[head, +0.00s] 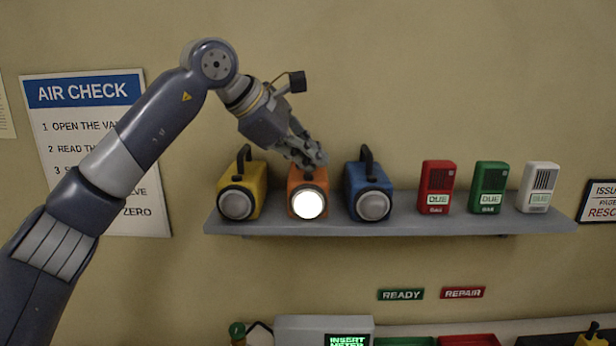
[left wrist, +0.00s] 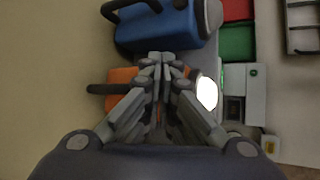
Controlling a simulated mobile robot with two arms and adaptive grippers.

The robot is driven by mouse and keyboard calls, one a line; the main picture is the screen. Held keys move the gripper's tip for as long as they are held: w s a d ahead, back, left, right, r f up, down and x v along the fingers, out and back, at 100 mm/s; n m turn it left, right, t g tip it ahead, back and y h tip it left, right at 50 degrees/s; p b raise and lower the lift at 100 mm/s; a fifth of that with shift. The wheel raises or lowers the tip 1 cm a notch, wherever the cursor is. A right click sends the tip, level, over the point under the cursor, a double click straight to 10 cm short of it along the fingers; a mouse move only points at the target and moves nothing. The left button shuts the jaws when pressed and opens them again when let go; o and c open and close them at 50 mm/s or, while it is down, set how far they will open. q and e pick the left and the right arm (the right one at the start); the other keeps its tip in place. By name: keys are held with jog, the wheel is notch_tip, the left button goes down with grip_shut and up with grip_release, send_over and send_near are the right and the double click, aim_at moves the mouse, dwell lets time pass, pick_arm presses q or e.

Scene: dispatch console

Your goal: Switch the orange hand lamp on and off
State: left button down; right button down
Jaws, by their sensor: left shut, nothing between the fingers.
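The orange hand lamp (head: 294,182) stands on the grey shelf (head: 400,222) between two other lamps, and its front lens glows bright white. My left gripper (head: 318,160) is shut and empty, with its fingertips at the top of the orange lamp; I cannot tell whether they touch it. The lamp's handle is hidden behind the gripper in the head view. In the left wrist view the orange lamp (left wrist: 122,76) is partly covered by the fingers, and its lit lens (left wrist: 207,93) shows to the right. My right gripper is not in view.
A yellow lamp (head: 256,185) and a blue lamp (head: 366,180), both unlit, stand close on either side. Red (head: 438,178), green (head: 489,180) and white (head: 540,178) boxes stand farther right on the shelf. A grey meter console (head: 300,325) is below.

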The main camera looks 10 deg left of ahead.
aim_at(310, 177)
pick_arm(q)
jog(key=shift+f+b, duration=0.3)
jog(key=shift+f, duration=0.2)
dwell(0.4)
jog(key=shift+r, duration=0.1)
jog(key=shift+r+p, duration=0.8)
jog(key=shift+p, duration=0.05)
jog(key=shift+r+p, duration=0.45)
jog(key=shift+r, duration=0.05)
notch_tip(310, 177, up, 4)
jog(key=p, duration=0.3)
jog(key=shift+p, duration=0.3)
